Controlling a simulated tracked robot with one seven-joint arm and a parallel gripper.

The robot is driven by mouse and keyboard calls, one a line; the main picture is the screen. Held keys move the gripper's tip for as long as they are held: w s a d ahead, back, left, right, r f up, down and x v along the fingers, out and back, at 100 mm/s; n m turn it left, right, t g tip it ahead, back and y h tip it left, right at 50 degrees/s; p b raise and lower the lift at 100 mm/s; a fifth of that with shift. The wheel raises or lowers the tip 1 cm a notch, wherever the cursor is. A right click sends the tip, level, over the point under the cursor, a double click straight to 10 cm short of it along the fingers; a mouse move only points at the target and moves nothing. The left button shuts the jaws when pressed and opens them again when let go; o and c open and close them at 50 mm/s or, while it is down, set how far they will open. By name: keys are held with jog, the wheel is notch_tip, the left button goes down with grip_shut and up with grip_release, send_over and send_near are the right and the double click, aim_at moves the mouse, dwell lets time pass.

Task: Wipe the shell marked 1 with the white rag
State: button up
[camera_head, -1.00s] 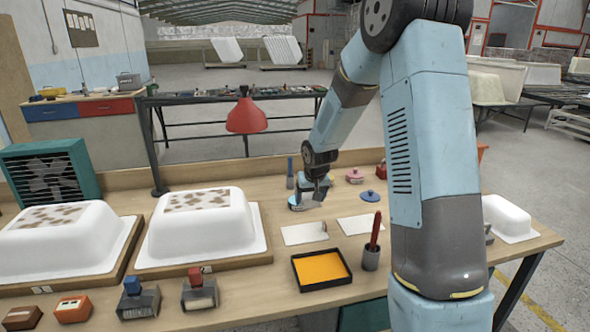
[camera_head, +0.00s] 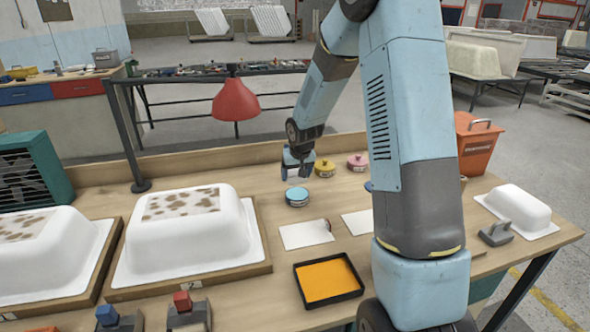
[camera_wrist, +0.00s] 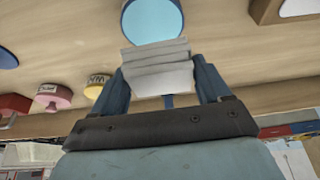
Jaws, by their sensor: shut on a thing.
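My gripper (camera_head: 298,172) is above the far part of the bench, behind the light-blue round tin. In the wrist view my gripper (camera_wrist: 163,85) is shut on the white rag (camera_wrist: 157,66), a folded cloth between its fingers; the head view barely shows the rag. Two white upturned shells with brown stains on top stand on wooden boards at left: one (camera_head: 40,265) is cut by the left edge, the other (camera_head: 180,240) is nearer the middle.
The light-blue tin (camera_head: 297,197), yellow tin (camera_head: 324,168) and pink tin (camera_head: 357,162) stand near the gripper. An orange tray (camera_head: 328,281) and white sheets (camera_head: 305,234) lie in front. A red lamp (camera_head: 235,101) hangs behind. A small white shell (camera_head: 517,210) is at right.

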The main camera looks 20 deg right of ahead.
aim_at(297, 183)
jog(key=shift+d+f, duration=0.15)
jog(key=shift+f, duration=2)
jog(key=shift+s+f, duration=0.1)
jog(key=shift+f, duration=0.4)
dwell(0.6)
jog(key=shift+r, duration=3.55)
